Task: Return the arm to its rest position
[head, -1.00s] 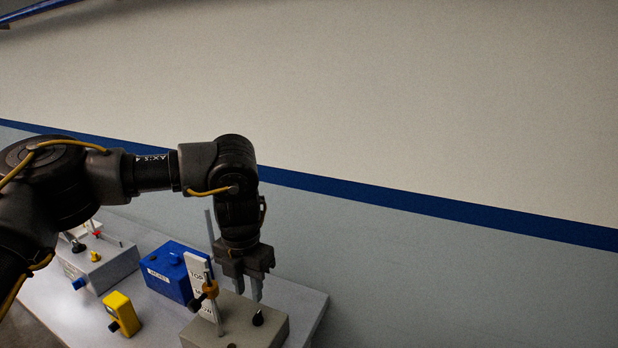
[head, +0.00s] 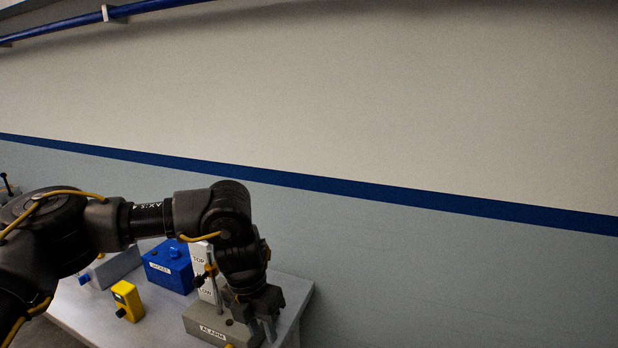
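My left arm comes in from the left, and its gripper (head: 262,330) hangs down over the right end of the table. Its two fingers stand apart beside a grey box labelled ALARM (head: 208,326), with nothing seen between them. I cannot tell whether a finger touches the box. My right gripper is not in view.
A white panel marked TOP and LOW (head: 202,272) stands behind the ALARM box. A blue box (head: 168,266) and a yellow device (head: 128,299) sit to the left on the pale table (head: 165,325). A wall with a blue stripe (head: 400,199) rises behind; a blue pipe (head: 70,25) runs high up.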

